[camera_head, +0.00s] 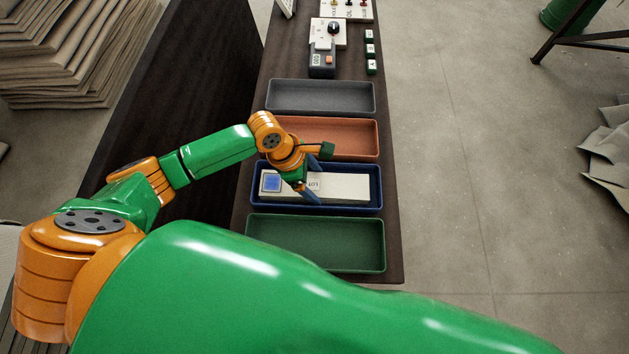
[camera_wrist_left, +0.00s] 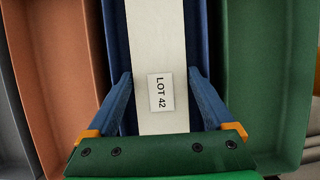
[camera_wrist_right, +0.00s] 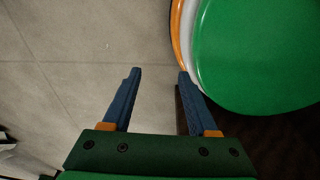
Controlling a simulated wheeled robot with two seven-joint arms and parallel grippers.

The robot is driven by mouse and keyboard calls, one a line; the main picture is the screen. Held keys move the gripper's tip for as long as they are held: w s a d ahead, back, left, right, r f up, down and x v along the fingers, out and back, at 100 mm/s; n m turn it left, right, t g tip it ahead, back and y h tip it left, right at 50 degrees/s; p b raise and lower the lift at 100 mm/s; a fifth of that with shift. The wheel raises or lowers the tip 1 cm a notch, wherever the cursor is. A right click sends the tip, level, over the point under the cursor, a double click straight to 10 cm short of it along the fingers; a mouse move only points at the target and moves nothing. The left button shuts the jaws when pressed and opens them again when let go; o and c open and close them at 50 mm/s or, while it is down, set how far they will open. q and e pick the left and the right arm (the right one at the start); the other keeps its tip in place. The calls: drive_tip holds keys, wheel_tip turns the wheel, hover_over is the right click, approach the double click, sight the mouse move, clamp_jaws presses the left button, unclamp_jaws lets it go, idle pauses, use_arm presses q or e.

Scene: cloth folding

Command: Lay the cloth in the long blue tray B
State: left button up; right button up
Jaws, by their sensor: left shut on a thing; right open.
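The cloth (camera_head: 345,187) is a long, flat cream strip with a blue square patch near its left end. It lies lengthwise inside the long blue tray (camera_head: 377,190); the left wrist view also shows the cloth (camera_wrist_left: 157,35) between the blue walls. My left gripper (camera_head: 314,182) is over the tray, its fingers at the cloth's two long edges, shut on it. A "LOT 42" label (camera_wrist_left: 161,92) shows between the fingers. I cannot tell whether the cloth's underside fully touches the tray floor. My right gripper (camera_wrist_right: 160,73) is open and empty, away from the trays.
An orange tray (camera_head: 360,138) and a grey tray (camera_head: 320,97) lie behind the blue one, a green tray (camera_head: 315,243) in front. A device with a dark knob (camera_head: 334,28) and small lettered blocks (camera_head: 371,67) stand at the back of the dark table (camera_head: 393,240). The three other trays are empty.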

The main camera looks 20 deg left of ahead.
use_arm(q)
drive_tip(key=o, duration=1.2)
use_arm(e)
drive_tip(key=shift+w, duration=0.2)
use_arm(q)
drive_tip(key=shift+r, duration=0.1)
use_arm(e)
drive_tip(key=shift+a+r, duration=0.1)
use_arm(q)
drive_tip(key=p+v, duration=0.5)
drive_tip(key=v, duration=0.7)
use_arm(e)
drive_tip(key=r, duration=0.1)
drive_tip(key=s+a+r, duration=0.1)
drive_tip(key=r, duration=0.2)
drive_tip(key=shift+s+a+r, duration=0.25)
drive_tip(key=shift+s+r, duration=0.05)
drive_tip(key=shift+r, duration=0.05)
drive_tip(key=shift+d, duration=0.15)
